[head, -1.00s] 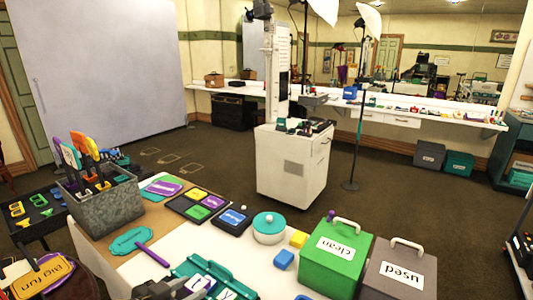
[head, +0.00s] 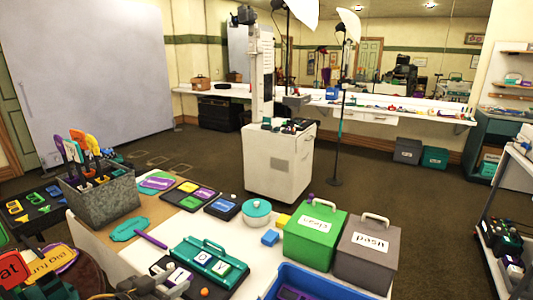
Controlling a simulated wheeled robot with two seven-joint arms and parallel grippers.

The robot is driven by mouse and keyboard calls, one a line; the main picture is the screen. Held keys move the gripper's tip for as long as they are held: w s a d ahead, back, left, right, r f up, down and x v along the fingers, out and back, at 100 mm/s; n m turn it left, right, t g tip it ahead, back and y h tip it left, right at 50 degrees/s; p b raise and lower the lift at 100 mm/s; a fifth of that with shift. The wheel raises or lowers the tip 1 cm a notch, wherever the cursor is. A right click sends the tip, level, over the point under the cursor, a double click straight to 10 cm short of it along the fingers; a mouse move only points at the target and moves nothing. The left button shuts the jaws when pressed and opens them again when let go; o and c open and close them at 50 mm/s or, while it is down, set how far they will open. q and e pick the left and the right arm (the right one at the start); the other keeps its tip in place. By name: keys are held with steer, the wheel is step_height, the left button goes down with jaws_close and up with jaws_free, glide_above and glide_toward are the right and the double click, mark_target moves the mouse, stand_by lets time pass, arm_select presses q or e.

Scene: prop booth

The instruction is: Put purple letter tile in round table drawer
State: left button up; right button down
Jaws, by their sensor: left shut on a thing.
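My left gripper (head: 160,283) is at the bottom edge, left of centre, dark and partly cut off. It is shut on a small tile with a white face and purple edge (head: 179,276), which I take to be the purple letter tile; its letter is not readable. It is close to the left end of the teal tray (head: 213,244). A round wooden table (head: 95,271) is at the lower left, partly out of frame, and its drawer is not visible. My right gripper is not in view.
The teal tray holds letter tiles on the white table (head: 125,262). Also there are a metal bin (head: 115,200) of paddles, a green "clean" box (head: 312,245), a grey "used" box (head: 366,262) and a blue crate (head: 330,281). Signs (head: 52,260) lie on the round table. Open carpet lies beyond.

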arm_select(q)
steer(key=w+a+r+n+y, duration=0.1)
steer(key=w+a+n+y, duration=0.95)
steer(key=w+a, duration=1.75)
steer(key=s+a+f+n+g+y, duration=0.25)
steer(key=s+a+y, duration=0.2)
steer(key=a, duration=0.35)
steer(key=s+a+f+n+g+y, duration=0.1)
steer(key=s+a+f+n+y, duration=0.15)
steer(key=s, duration=0.65)
steer(key=w+d+r+m+t+h, duration=0.25)
steer(key=d+r, duration=0.25)
steer(key=d, duration=0.3)
step_height(320, 180, up, 12)
steer(key=m+t+h, duration=0.3)
steer(key=m+h, duration=0.5)
steer(key=h, duration=0.1)
glide_above(176, 270)
